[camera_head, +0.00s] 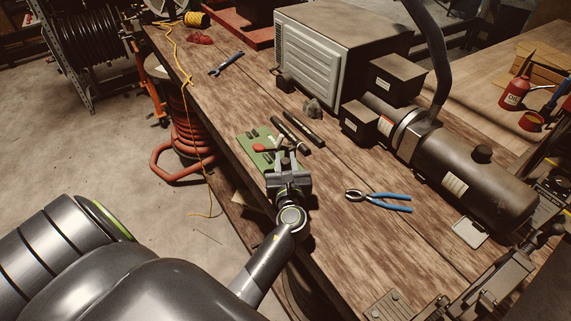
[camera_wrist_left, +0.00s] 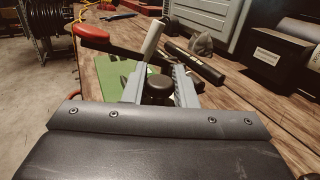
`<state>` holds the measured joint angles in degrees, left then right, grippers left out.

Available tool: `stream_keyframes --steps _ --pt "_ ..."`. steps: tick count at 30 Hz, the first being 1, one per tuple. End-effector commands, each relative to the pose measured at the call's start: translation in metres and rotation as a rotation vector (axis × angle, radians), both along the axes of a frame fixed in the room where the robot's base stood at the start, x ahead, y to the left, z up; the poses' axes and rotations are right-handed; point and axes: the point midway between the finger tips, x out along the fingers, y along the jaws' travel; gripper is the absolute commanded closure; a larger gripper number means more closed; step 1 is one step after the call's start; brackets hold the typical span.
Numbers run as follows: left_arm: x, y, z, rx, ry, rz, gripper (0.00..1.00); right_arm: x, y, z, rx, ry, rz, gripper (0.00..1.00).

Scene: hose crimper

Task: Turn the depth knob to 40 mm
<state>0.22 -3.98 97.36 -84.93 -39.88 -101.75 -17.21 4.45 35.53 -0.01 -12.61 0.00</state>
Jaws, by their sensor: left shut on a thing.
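The hose crimper stands on a green base plate (camera_head: 250,143) near the bench's left edge; the plate also shows in the left wrist view (camera_wrist_left: 112,75). My left gripper (camera_head: 285,165) is over the crimper's near side. In the left wrist view its jaws (camera_wrist_left: 158,88) are closed on both sides of a dark round knob (camera_wrist_left: 158,90), likely the depth knob. A lever with a red grip (camera_wrist_left: 90,32) rises behind it to the left; the red end also shows in the head view (camera_head: 259,147). No scale or reading is legible. My right gripper is not in view.
Two dark cylinders (camera_head: 297,129) lie just beyond the crimper. Blue-handled pliers (camera_head: 380,198) lie to its right, and a wrench (camera_head: 226,63) lies farther back. A large compressor-like machine (camera_head: 440,150) fills the right side. Bare wood lies between the pliers and cylinders.

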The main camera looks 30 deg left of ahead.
Motion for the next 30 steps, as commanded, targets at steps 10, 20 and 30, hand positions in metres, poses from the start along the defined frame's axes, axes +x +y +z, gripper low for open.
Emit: stream_keyframes --steps 10,20,30 --pt "0.002 -0.002 -0.002 -0.002 -0.001 0.328 0.98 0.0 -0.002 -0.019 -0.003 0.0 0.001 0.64" --pt "0.002 -0.001 -0.001 0.0 0.0 0.613 0.98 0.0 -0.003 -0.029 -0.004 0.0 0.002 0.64" --pt "0.001 0.0 -0.001 0.001 0.001 0.795 0.98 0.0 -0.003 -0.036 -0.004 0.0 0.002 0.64"
